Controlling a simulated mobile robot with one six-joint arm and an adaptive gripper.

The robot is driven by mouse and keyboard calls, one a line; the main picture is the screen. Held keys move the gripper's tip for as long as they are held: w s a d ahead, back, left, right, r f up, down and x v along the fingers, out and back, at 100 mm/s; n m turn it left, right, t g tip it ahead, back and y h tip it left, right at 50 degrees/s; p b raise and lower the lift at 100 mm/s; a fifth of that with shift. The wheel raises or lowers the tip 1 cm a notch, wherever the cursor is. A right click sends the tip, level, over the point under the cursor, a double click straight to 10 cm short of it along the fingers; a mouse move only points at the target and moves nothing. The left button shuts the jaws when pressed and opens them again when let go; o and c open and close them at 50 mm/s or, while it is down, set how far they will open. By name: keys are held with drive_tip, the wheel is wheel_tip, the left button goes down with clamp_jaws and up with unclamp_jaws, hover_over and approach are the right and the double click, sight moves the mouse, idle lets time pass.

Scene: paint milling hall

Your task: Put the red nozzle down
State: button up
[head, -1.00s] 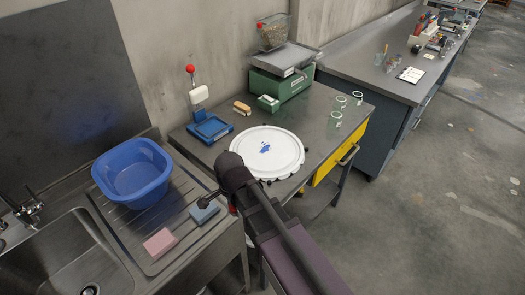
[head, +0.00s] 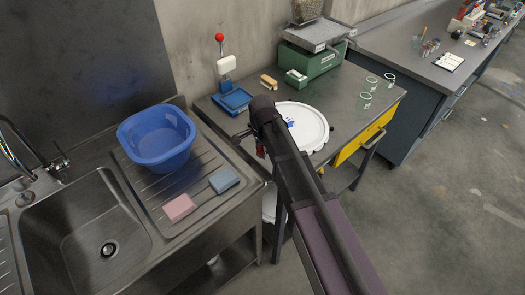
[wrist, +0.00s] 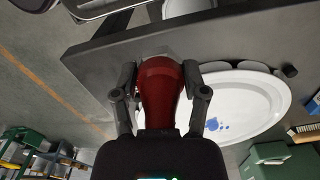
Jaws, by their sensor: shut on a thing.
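The red nozzle (wrist: 160,92) is between the two fingers of my gripper (wrist: 160,75), which is shut on it, in the wrist view. In the head view only a small red part (head: 260,151) shows below my dark wrist, and my arm hides most of the gripper. The gripper is by the left edge of the round white lid (head: 307,120) at the bench's near side. In the wrist view the lid (wrist: 250,105), with blue paint spots, lies beyond the nozzle. I cannot tell the height of the nozzle above the bench.
A blue stand with a red knob (head: 226,75), a green scale (head: 313,60) and several glass rings (head: 366,99) are on the bench.

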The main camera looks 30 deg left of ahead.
sight(263, 151)
drive_tip(key=shift+w+a+f, duration=0.1)
drive_tip(key=shift+w+a, duration=0.15)
drive_tip(key=shift+w, duration=0.55)
drive_tip(key=shift+w, duration=0.1)
drive_tip(key=shift+w+a, duration=0.1)
drive_tip(key=shift+w, duration=0.1)
drive_tip(key=shift+w+a+f+b, duration=0.1)
drive_tip(key=shift+w+f+b, duration=0.25)
drive_tip(key=shift+f+b, duration=1.45)
drive_tip(key=shift+b, duration=0.05)
drive_tip(key=shift+f, duration=0.2)
drive_tip(key=o, duration=1.1)
drive_tip(key=shift+o, duration=0.2)
drive_tip(key=shift+r, duration=0.25)
